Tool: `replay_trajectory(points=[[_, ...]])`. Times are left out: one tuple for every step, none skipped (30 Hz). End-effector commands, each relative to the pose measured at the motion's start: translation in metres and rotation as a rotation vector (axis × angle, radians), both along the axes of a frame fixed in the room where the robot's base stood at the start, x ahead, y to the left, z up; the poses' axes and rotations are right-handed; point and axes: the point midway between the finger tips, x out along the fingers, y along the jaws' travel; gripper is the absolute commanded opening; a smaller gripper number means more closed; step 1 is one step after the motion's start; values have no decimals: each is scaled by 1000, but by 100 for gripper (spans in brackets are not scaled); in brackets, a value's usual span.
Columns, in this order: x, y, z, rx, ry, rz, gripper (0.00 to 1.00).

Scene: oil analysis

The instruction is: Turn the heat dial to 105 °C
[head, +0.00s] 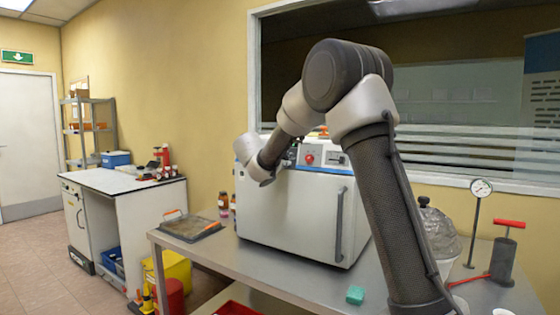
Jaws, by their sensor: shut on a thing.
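The white oven-like unit (290,215) stands on the steel bench, with a grey door handle (340,223) at its right. Its control panel (322,154) runs along the top, with a red button (309,159) and a small dark display or switch to the right. My arm reaches over the unit to the panel's left part. My gripper (291,154) shows only as a small dark part behind my forearm, shut at the heat dial. The dial itself, its scale and its pointer are hidden, so its setting cannot be read.
The steel bench (215,255) also holds a tray with orange handles (187,226), brown bottles (223,203), a green block (355,295), a covered container (438,232), a gauge (481,188) and a red-handled pump (505,255). A window is behind. Floor is clear at left.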

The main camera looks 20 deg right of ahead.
Motion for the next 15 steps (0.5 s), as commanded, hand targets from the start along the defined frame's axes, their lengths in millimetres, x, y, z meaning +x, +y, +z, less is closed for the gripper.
replay_trajectory(points=[[-1, -1, -1, 24, -30, -12, 9], [-1, -1, -1, 40, -52, -16, 9], [-1, -1, -2, 64, -83, -25, 9], [-1, -1, -2, 81, -105, -32, 9], [-1, -1, -2, 97, -128, -37, 9], [-1, -1, -2, 119, -157, -45, 9], [-1, -1, -2, 136, -179, -51, 9], [-1, -1, -2, 153, -202, -57, 9], [-1, -1, -2, 174, -231, -65, 9], [-1, -1, -3, 191, -253, -71, 9], [-1, -1, -3, 209, -274, -77, 9], [-1, -1, -4, 231, -305, -84, 9], [-1, -1, -4, 248, -326, -90, 9], [-1, -1, -4, 264, -348, -96, 9], [-1, -1, -5, 286, -378, -105, 9]])
